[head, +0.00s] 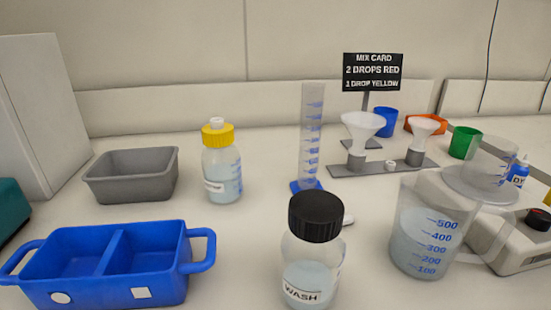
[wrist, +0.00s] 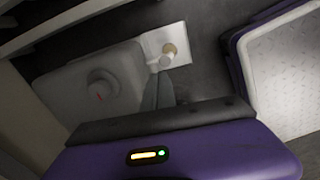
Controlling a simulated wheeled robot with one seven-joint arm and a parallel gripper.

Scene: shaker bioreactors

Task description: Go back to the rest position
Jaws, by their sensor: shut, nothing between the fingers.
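My gripper (wrist: 158,82) shows only in the wrist view, at the middle. Its narrow grey fingers are together, with nothing seen between them. Behind the fingertips is a small white plate (wrist: 172,38) with a round tan-topped part on it. I cannot tell whether the fingers touch anything there. No part of my arm or gripper shows in the head view.
On the bench in the head view stand a blue divided tray (head: 150,292), a grey bin (head: 130,190), a yellow-capped bottle (head: 222,170), a WASH bottle (head: 312,255), a graduated cylinder (head: 313,130), a beaker (head: 430,240) and a funnel rack (head: 375,168). A knobbed grey box (wrist: 95,85) shows in the wrist view.

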